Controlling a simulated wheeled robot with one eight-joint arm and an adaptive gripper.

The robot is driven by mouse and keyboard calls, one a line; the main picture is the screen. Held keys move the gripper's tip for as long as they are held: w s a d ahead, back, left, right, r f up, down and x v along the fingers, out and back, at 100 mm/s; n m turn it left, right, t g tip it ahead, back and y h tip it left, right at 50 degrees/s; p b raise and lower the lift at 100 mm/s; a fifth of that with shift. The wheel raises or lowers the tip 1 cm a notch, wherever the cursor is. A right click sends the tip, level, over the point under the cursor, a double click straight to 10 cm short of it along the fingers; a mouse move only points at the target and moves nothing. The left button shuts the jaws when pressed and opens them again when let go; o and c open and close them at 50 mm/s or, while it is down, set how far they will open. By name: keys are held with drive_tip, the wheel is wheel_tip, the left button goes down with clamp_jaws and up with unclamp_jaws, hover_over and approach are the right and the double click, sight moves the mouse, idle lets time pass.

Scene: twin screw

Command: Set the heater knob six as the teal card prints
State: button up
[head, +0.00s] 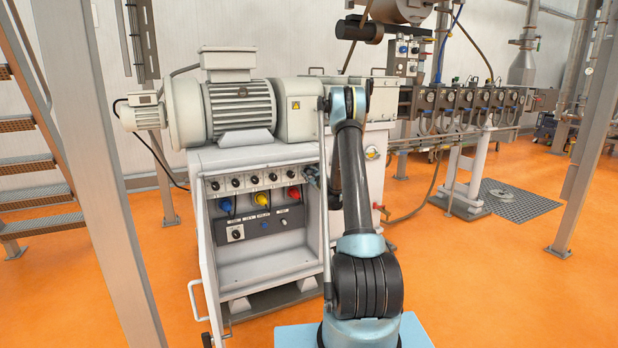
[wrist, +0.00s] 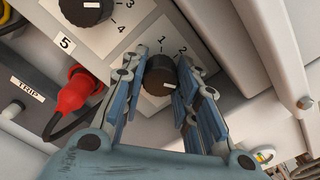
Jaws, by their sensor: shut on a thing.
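A black round knob (wrist: 159,79) with a pale pointer mark sits on a light plate in the wrist view. The numerals 1 and 2 show above it; the rest of its scale is hidden by the fingers. My gripper (wrist: 163,68) is shut on this knob, one finger on each side. No number label for this knob shows; the knob to its left (wrist: 86,8) has a label 5 beside it. In the head view my arm hides part of the gripper. I see no teal card in either view.
A red plug (wrist: 75,92) with a dark cable sticks out near the left finger. In the head view, several knobs line the cabinet panel (head: 262,192), with blue, yellow and red plugs below. An open cabinet door (head: 207,260) stands at the left.

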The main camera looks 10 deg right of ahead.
idle(0.5)
drive_tip(key=o, duration=0.8)
drive_tip(key=v, duration=1.2)
